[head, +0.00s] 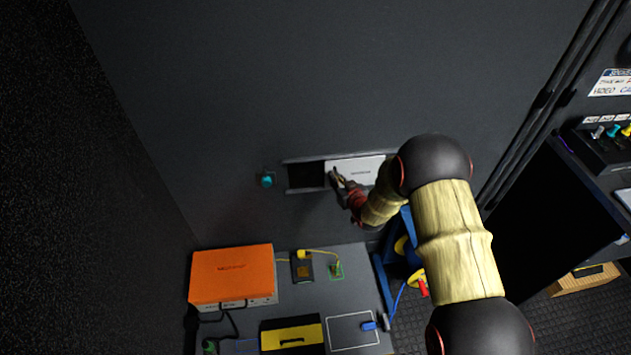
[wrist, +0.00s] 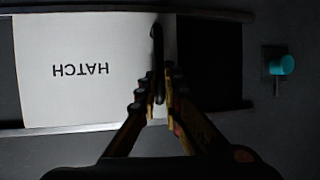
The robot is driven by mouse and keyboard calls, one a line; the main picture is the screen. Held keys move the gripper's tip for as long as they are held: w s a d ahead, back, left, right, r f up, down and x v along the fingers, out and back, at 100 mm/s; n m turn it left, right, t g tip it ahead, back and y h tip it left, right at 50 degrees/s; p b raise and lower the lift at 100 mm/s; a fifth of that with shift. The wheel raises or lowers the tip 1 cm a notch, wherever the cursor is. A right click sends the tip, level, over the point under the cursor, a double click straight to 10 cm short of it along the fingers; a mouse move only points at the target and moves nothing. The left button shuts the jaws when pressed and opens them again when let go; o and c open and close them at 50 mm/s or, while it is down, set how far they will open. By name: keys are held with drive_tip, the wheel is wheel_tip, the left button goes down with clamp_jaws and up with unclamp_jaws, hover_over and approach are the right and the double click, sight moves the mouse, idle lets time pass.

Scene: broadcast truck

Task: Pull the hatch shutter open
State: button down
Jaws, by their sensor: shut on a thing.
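The hatch shutter (head: 362,169) is a white panel in a dark framed slot in the grey wall. In the wrist view the shutter (wrist: 80,70) carries the word HATCH, upside down. My gripper (head: 335,176) is at the shutter's left end in the head view. In the wrist view my gripper (wrist: 160,95) is shut on the dark upright handle (wrist: 157,50) near the shutter's edge. A dark opening (head: 306,175) shows in the slot left of the shutter; the wrist view shows it to the right. My arm hides the slot's right end in the head view.
A teal knob (head: 267,180) sticks out of the wall left of the slot. Below is a grey table (head: 355,262) with an orange case (head: 232,275), a yellow-topped box (head: 291,334) and cables. A blue frame stands by the table's right side.

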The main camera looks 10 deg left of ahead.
sight(347, 172)
drive_tip(key=d, duration=0.2)
drive_tip(key=w+d, duration=0.1)
drive_tip(key=d, duration=0.2)
drive_tip(key=shift+w+d, duration=0.1)
drive_tip(key=shift+w, duration=0.1)
drive_tip(key=c, duration=2.2)
unclamp_jaws()
drive_tip(key=v, duration=1.2)
drive_tip(key=shift+f, duration=0.1)
